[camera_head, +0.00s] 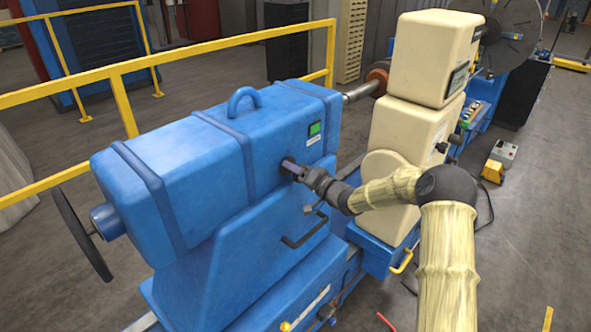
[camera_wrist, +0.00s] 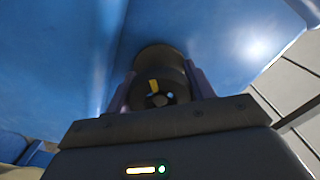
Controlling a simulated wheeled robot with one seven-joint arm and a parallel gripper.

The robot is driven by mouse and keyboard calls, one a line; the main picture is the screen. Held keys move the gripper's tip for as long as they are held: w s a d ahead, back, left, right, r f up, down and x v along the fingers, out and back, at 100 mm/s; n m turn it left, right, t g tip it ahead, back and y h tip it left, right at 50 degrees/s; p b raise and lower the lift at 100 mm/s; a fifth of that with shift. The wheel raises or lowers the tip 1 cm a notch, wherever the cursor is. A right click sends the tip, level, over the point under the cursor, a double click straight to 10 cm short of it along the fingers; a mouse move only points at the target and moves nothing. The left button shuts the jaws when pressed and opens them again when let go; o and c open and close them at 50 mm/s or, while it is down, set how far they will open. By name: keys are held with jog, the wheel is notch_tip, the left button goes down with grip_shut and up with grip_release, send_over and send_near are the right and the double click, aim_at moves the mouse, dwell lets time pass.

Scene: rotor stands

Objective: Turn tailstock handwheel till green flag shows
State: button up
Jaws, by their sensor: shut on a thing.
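The blue tailstock (camera_head: 190,165) fills the left and middle of the head view. Its handwheel (camera_head: 78,232), a dark thin wheel seen nearly edge-on, stands at the left end, well away from my gripper. A small window with a green flag (camera_head: 314,128) shows on the side near the right end. My gripper (camera_head: 292,168) is at the tailstock's side, below and left of that window. In the wrist view my gripper (camera_wrist: 159,80) is shut on a round dark knob (camera_wrist: 158,60) with a yellow mark. In the head view the gripper mostly hides this knob.
A yellow railing (camera_head: 200,52) runs behind the tailstock. A cream housing (camera_head: 405,130) stands to the right, close to my arm. A black handle (camera_head: 303,232) sticks out below my gripper. The floor at the right is largely open, with a small control box (camera_head: 499,160).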

jog(key=shift+f, duration=0.1)
dwell(0.3)
jog(key=o, duration=1)
jog(key=b+v, duration=0.5)
jog(key=v, duration=1.2)
jog(key=shift+s+d+b, duration=0.15)
jog(key=shift+s+b, duration=0.05)
jog(key=shift+b, duration=0.15)
